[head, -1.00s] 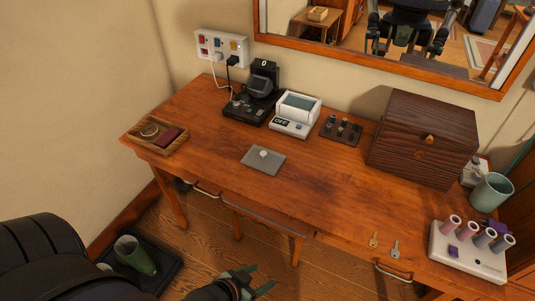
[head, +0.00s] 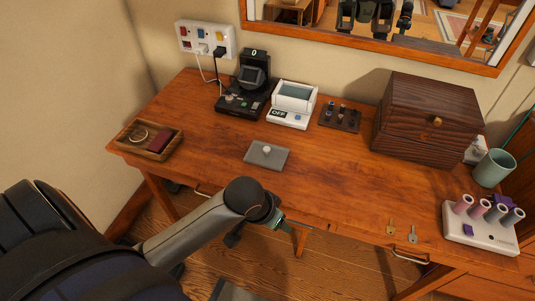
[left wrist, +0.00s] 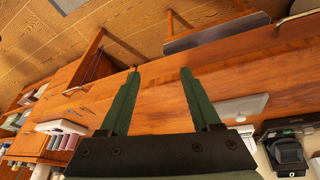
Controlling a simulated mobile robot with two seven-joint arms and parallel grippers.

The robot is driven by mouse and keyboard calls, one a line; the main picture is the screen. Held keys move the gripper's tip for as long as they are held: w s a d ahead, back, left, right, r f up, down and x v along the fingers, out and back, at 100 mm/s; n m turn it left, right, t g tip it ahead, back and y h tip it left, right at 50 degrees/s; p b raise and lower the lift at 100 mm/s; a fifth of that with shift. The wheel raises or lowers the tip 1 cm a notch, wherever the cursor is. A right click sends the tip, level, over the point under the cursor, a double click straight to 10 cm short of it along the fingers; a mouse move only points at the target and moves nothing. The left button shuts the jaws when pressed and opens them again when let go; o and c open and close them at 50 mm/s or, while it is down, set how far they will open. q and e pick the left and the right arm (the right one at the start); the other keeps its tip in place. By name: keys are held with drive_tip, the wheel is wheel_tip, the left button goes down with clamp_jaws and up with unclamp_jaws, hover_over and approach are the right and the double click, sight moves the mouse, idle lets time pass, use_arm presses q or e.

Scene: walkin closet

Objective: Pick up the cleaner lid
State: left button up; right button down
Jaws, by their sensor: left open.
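The cleaner lid, a flat grey plate with a pale round knob (head: 267,154), lies on the middle of the wooden desk (head: 330,185). The lid also shows in the left wrist view (left wrist: 240,107), right of my fingers. The white cleaner (head: 293,105), with a display reading OFF, stands behind it. My left gripper (head: 277,219) is at the desk's front edge, nearer me than the lid and apart from it. In the left wrist view its green fingers (left wrist: 159,76) are spread and empty. My right gripper is not in view.
A black device (head: 243,98) and a small dark rack (head: 340,116) stand near the cleaner. A wooden tray (head: 162,151) is at the left end. The desk around the lid is clear.

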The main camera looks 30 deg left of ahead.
use_arm(q)
drive_tip(key=w+a+r+n+y, duration=0.1)
drive_tip(key=w+a+r+n, duration=0.15)
drive_tip(key=w+a, duration=0.45)
drive_tip(key=n+y, duration=0.2)
drive_tip(key=n, duration=0.2)
approach(267, 149)
drive_tip(key=b+x, duration=0.1)
drive_tip(key=x, duration=0.8)
drive_tip(key=shift+s, duration=0.1)
drive_tip(key=shift+c, duration=0.2)
clamp_jaws()
